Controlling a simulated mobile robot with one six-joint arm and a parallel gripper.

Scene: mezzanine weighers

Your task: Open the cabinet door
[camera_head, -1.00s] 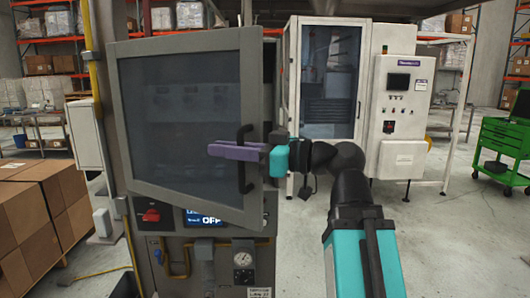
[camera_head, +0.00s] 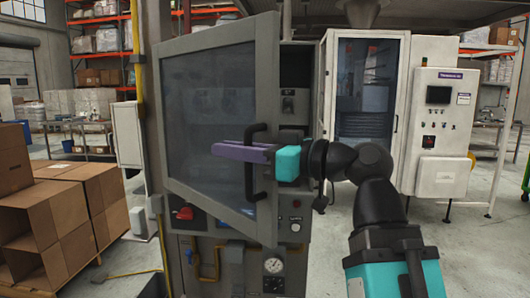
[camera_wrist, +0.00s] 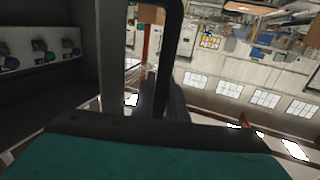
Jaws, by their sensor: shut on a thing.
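The cabinet door (camera_head: 215,100) is a grey frame with a dark window, hinged at its left side. It stands partly open, its right edge swung out from the grey cabinet (camera_head: 290,215). A black upright bar handle (camera_head: 251,185) is near its right edge. My gripper (camera_head: 238,152), with purple fingers and a teal body, is shut on the handle. In the wrist view the dark handle (camera_wrist: 176,50) runs between the purple fingers (camera_wrist: 160,100), partly hidden by the gripper body. The cabinet's dark inside (camera_wrist: 45,85) shows at left, with several small knobs (camera_wrist: 40,55).
Stacked cardboard boxes (camera_head: 60,215) stand at left. A yellow pipe (camera_head: 137,60) runs up beside the door's hinge side. A white machine (camera_head: 440,130) stands behind at right. The floor (camera_head: 480,250) at right is open.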

